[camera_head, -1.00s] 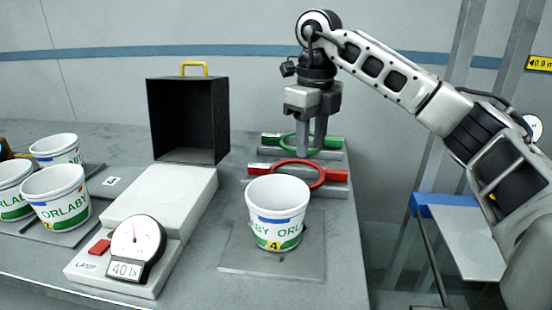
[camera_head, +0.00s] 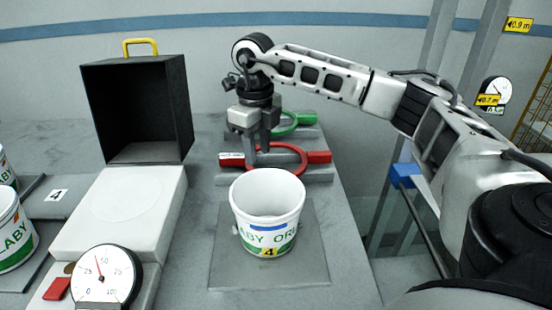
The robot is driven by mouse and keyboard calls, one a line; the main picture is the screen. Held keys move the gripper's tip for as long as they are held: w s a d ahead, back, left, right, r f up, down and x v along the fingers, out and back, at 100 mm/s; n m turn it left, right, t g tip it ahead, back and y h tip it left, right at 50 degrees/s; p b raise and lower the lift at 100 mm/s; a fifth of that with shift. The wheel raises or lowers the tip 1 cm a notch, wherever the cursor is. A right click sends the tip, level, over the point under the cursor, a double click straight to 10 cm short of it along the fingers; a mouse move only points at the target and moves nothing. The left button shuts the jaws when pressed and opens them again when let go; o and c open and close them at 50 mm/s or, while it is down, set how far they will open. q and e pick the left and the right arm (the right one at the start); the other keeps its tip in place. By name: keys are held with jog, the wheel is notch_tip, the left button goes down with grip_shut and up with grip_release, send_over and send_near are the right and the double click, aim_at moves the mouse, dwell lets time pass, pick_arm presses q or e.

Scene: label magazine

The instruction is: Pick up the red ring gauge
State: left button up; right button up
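The red ring gauge (camera_head: 318,157) lies flat on a grey holder behind the white tub, with a white label at its left end. My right gripper (camera_head: 257,160) points down at the left part of the red ring, with its fingertips close to the ring. The fingers look slightly apart with nothing clearly between them; whether they touch the ring I cannot tell. A green ring gauge (camera_head: 305,118) lies on a similar holder just behind, partly hidden by my gripper. My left gripper is out of view.
A white ORLABY tub (camera_head: 267,215) marked 4 stands on a grey plate (camera_head: 312,270) in front of the red ring. A black open box (camera_head: 140,105) and a white dial scale (camera_head: 105,275) are at left. More tubs (camera_head: 12,235) stand at the left edge. The bench ends at right.

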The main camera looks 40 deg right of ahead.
jog(key=shift+w+f+p, duration=0.1)
jog(key=shift+f+p, duration=0.45)
jog(key=shift+f, duration=2.2)
grip_shut()
